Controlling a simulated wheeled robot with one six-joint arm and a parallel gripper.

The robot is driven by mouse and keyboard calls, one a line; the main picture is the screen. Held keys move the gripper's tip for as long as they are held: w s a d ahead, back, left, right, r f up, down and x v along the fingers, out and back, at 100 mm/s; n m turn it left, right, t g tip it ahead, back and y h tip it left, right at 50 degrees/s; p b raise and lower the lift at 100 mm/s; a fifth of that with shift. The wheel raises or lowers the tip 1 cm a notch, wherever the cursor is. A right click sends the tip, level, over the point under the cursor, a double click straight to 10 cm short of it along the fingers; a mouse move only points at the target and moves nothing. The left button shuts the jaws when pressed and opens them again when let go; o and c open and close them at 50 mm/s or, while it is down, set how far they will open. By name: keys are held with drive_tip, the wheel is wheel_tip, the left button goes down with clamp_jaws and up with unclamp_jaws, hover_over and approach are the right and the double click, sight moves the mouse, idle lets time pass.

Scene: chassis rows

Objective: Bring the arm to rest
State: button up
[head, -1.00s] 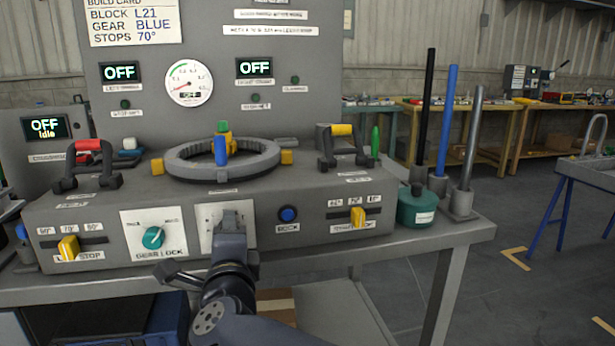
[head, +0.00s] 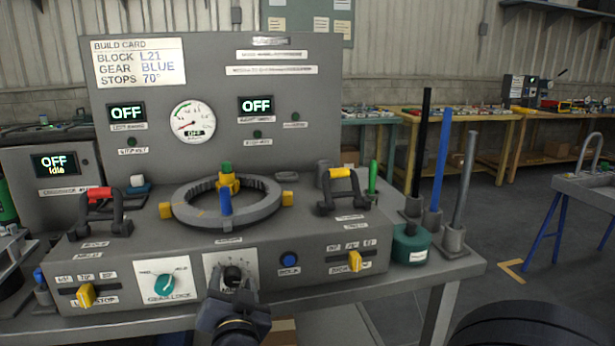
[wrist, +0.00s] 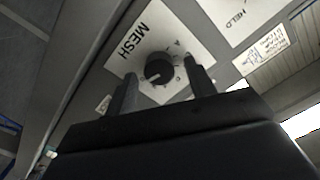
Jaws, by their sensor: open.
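My gripper (head: 233,294) is at the front of the grey console (head: 130,280), just before the panel with the black MESH knob (head: 233,275). In the wrist view its two fingers (wrist: 162,90) stand apart, with the MESH knob (wrist: 159,69) showing between and beyond them. Nothing is held. I cannot tell whether a finger touches the panel. My arm comes up from the bottom of the head view.
The console carries a ring fixture (head: 262,212), a red handle (head: 100,195), a yellow handle (head: 342,173), a teal gear lock knob (head: 163,285), a blue button (head: 289,259) and yellow stop sliders (head: 86,295). Rods (head: 441,155) stand at the right. Floor beyond is open.

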drive_tip(key=n+p, duration=0.2)
drive_tip(key=n, duration=0.1)
drive_tip(key=shift+n+p, duration=0.35)
drive_tip(key=shift+n, duration=0.05)
drive_tip(key=shift+r, duration=0.1)
